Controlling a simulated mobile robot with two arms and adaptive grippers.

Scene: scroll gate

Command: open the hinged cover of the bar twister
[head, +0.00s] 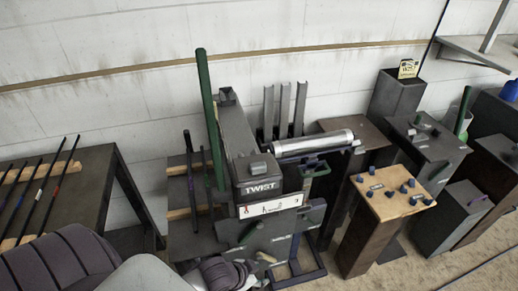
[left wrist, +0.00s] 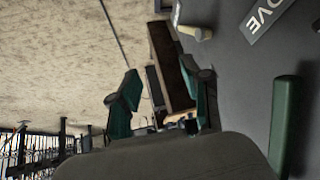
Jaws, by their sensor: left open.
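The bar twister, a dark grey machine with a TWIST plate (head: 260,188), stands at the middle of the head view. A long green lever (head: 208,110) rises at its left. I cannot tell which part is the hinged cover. My left gripper (head: 262,264) is low in front of this panel. In the left wrist view its fingers (left wrist: 164,98) are spread and empty. A grey panel with partly cut-off lettering (left wrist: 268,14) and a green bar (left wrist: 285,125) lie right of them.
A rack table (head: 95,175) with several dark rods stands at the left. A silver roller (head: 313,143) is right of the twister. Beyond it stand a wooden-topped pedestal (head: 390,205) with several dark knobs and more grey pedestals (head: 428,142). Bare floor shows at the lower right.

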